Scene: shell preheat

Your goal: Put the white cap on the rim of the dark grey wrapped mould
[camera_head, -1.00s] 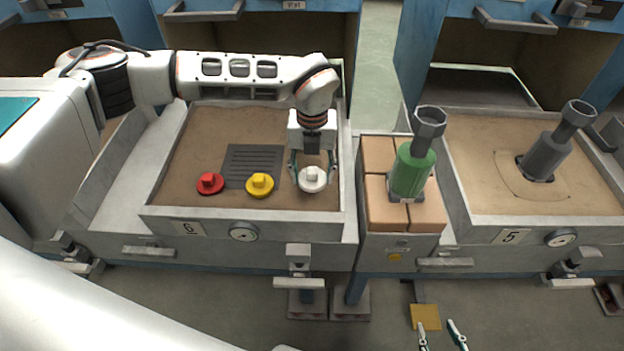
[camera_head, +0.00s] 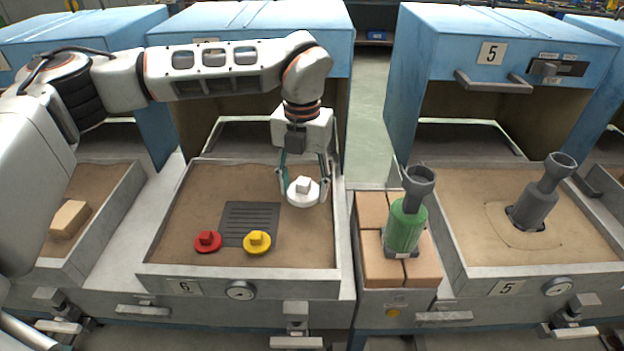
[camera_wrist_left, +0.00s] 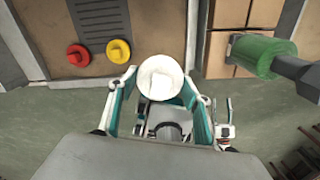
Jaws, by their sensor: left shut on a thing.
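The white cap (camera_head: 303,193) is between the fingers of my left gripper (camera_head: 304,186), which is shut on it. The cap appears raised above the sand of the tray marked 6 (camera_head: 318,275). In the left wrist view the white cap (camera_wrist_left: 160,77) sits between both fingertips. The dark grey mould (camera_head: 535,208) stands tilted in the sand of the tray marked 5 (camera_head: 494,273), with its grey cup-shaped rim (camera_head: 561,166) at the upper right.
A green wrapped mould (camera_head: 404,228) stands on the tan bricks (camera_head: 382,271) between the two trays. A red cap (camera_head: 208,241) and a yellow cap (camera_head: 257,242) lie by a dark slotted plate (camera_head: 250,220). Blue open-fronted cabinets (camera_head: 440,60) stand behind the trays.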

